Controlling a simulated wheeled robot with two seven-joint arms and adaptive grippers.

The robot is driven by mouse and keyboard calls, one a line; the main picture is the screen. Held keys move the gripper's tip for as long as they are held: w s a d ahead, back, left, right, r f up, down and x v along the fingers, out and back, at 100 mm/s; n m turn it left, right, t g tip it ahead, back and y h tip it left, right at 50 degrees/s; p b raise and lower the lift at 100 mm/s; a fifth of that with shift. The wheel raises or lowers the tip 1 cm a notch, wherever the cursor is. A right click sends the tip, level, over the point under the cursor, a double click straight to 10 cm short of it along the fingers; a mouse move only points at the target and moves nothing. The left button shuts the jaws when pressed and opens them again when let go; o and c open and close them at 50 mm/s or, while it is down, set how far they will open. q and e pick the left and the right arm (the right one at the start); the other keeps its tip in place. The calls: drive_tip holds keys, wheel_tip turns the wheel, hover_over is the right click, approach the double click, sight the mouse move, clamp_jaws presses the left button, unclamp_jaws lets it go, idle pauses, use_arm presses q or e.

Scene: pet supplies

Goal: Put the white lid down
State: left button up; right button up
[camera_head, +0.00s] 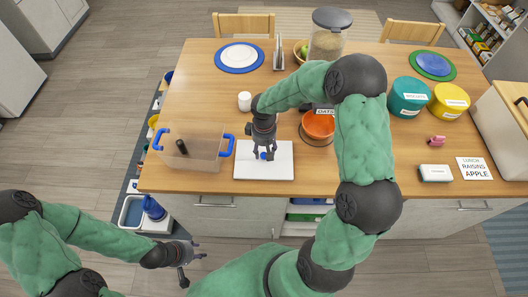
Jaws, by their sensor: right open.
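The white lid (280,172) is a flat, square plate with a small blue knob (263,156) near its middle. It appears to lie flat on the table at the front edge, right of the clear box. My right gripper (264,157) is open directly above the lid, with its fingers around or beside the blue knob; whether they touch it I cannot tell. My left gripper (192,262) is open and empty, low in front of the table and away from the lid.
A clear box (203,163) with blue handles stands left of the lid, a dark object inside. A white cup (244,101) stands behind the lid. My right arm covers part of the table's middle.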

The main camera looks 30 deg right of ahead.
sight(264, 155)
use_arm(q)
drive_tip(key=shift+r+p, duration=0.4)
drive_tip(key=shift+r, duration=0.05)
use_arm(e)
wheel_tip(264, 155, up, 9)
idle(0.4)
